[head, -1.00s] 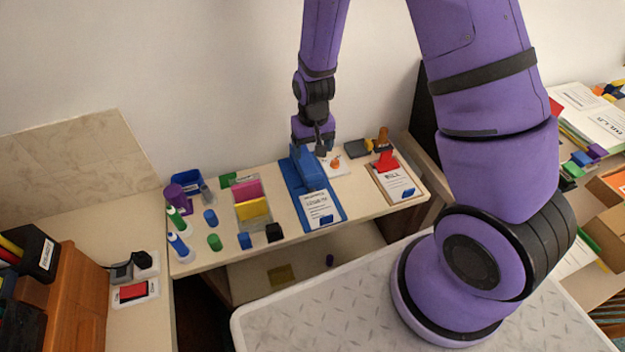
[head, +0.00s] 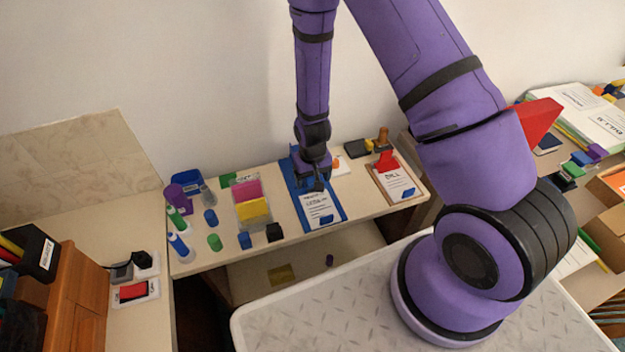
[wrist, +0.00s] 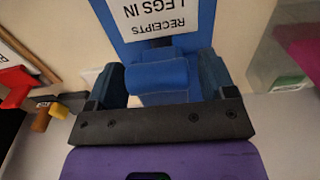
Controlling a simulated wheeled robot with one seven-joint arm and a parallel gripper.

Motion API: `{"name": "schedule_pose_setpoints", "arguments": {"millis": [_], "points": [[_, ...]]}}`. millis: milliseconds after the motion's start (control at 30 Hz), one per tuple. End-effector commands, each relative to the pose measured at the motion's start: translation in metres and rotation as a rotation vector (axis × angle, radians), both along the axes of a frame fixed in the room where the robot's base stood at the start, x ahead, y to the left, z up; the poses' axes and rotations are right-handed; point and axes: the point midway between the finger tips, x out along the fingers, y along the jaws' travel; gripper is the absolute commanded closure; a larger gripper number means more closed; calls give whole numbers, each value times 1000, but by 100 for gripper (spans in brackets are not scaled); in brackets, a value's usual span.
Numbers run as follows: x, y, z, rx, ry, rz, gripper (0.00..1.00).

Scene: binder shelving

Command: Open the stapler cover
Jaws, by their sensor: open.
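My gripper (head: 316,184) is low over a blue clipboard (head: 333,211) with a white paper, on the shelf top. In the wrist view its open fingers (wrist: 162,78) stand on either side of a blue block-like piece with a rounded top (wrist: 162,82), at the edge of the paper (wrist: 155,18). Whether the fingers touch it I cannot tell. In the head view my gripper hides most of this piece. I cannot tell for certain that it is the stapler, or whether any cover is open.
A second clipboard with a red clip (head: 386,162) stands to the right, with a stamp (head: 382,136) behind it. Left are a holder with pink and yellow notes (head: 254,209), small blue, green and black blocks, and glue-like bottles (head: 178,245). The wall is close behind.

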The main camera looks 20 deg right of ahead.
Motion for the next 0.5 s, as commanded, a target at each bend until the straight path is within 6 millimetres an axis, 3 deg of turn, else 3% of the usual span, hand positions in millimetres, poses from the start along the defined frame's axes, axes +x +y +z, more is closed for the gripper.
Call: {"name": "schedule_pose_setpoints", "arguments": {"millis": [200,467,500], "points": [[0,0,-12,0,-1,0,23],[0,0,-12,0,-1,0,23],[0,0,-12,0,-1,0,28]]}}
